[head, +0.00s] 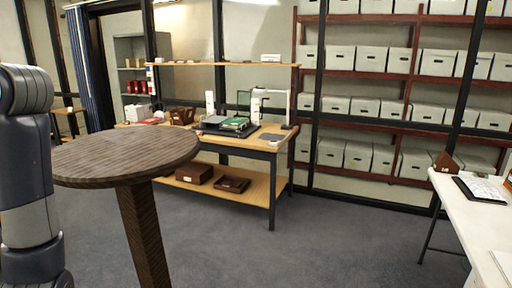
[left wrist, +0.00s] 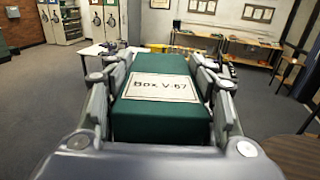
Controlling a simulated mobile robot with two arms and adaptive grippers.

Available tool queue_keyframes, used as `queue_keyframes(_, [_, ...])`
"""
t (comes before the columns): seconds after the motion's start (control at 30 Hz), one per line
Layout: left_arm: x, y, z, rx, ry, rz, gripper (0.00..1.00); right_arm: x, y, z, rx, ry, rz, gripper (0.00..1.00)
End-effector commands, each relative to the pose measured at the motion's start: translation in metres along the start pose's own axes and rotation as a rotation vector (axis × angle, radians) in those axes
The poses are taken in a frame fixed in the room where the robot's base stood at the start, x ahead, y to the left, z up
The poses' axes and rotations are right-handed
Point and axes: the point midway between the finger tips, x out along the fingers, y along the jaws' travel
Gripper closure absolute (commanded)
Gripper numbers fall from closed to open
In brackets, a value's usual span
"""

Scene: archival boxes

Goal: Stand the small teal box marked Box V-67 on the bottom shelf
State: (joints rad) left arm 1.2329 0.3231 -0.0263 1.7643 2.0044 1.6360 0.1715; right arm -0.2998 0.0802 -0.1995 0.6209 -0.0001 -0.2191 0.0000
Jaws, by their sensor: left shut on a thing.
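The small teal box (left wrist: 162,115) is in the left wrist view, with a white label reading Box V-67 facing the camera. My left gripper (left wrist: 163,66) is shut on it, one finger along each side. In the head view my left arm is at the left edge, but its gripper and the box are out of frame. My right gripper is not in view. The red rack (head: 303,78) at the back holds rows of pale archival boxes, with a lowest visible row (head: 358,156). The wooden bench (head: 262,148) has a lower shelf (head: 258,186).
A round dark wooden table (head: 125,154) stands close on the left. Two brown boxes, one (head: 194,173) and another (head: 232,184), sit on the bench's lower shelf. A white table (head: 478,205) is at the right. Dark posts stand before the rack. The middle floor (head: 300,240) is clear.

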Motion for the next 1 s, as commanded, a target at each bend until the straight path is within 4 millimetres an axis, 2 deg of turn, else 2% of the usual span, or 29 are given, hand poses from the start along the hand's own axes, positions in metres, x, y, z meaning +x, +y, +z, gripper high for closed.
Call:
queue_keyframes(0.17, [-0.016,-0.024,-0.024,0.003,0.0,-0.078,0.89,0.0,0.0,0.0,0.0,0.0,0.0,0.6])
queue_keyframes(0.37, [-0.04,-0.052,-0.062,0.003,0.001,-0.207,0.89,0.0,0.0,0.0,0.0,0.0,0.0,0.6])
queue_keyframes(0.5, [-0.063,-0.073,-0.1,0.003,0.002,-0.339,0.89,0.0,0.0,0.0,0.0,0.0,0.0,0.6])
queue_keyframes(0.7, [-0.101,-0.094,-0.16,0.005,0.001,-0.555,0.89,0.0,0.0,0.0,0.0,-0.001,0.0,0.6])
queue_keyframes(1.0, [-0.152,-0.103,-0.238,0.009,-0.002,-0.847,0.89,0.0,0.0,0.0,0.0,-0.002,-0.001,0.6])
